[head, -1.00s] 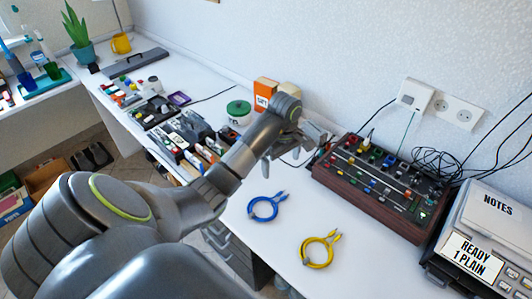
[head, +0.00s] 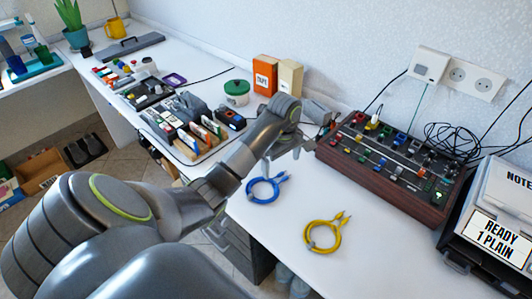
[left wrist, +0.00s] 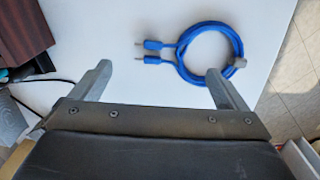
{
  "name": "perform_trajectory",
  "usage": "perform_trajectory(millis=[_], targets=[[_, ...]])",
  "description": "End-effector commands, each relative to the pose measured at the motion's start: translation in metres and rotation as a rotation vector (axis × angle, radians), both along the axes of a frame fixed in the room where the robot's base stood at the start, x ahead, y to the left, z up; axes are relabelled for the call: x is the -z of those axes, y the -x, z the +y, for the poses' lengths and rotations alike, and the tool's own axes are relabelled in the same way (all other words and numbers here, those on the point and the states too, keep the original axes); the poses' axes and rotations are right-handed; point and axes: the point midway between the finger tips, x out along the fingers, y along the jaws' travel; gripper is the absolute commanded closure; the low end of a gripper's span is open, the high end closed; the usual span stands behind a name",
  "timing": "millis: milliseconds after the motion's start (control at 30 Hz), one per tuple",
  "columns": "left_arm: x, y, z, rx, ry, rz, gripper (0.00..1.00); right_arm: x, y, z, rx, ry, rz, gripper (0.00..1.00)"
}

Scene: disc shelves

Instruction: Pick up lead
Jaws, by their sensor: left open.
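A coiled blue lead (head: 263,190) lies on the white desk (head: 290,215), with its two plugs pointing up and right. A coiled yellow lead (head: 323,237) lies nearer the front, to its right. My left gripper (head: 318,138) is above the desk, between the blue lead and the mixer; its fingers show only partly there. In the left wrist view my left gripper (left wrist: 160,78) is open and empty. My right gripper is not in view.
A green-lidded tub (head: 236,93), orange box (head: 264,75) and tray of items (head: 195,130) are at the back left. Desk around both leads is clear.

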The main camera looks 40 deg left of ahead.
Motion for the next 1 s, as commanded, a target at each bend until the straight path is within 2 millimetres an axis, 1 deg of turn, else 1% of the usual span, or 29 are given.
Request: perform_trajectory(millis=[167,500,633,867,1000], targets=[[0.006,0.000,0.000,0.000,0.000,0.000,0.04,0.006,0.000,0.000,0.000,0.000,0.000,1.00],[0.041,0.004,0.002,0.000,0.001,0.001,0.04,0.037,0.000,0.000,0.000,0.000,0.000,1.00],[0.053,0.003,0.002,0.000,0.000,0.000,0.04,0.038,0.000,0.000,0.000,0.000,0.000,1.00],[0.053,0.003,0.002,0.000,0.000,0.000,0.04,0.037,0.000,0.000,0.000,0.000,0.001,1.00],[0.053,0.003,0.002,0.000,0.000,0.000,0.23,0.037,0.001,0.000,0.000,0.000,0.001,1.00]])
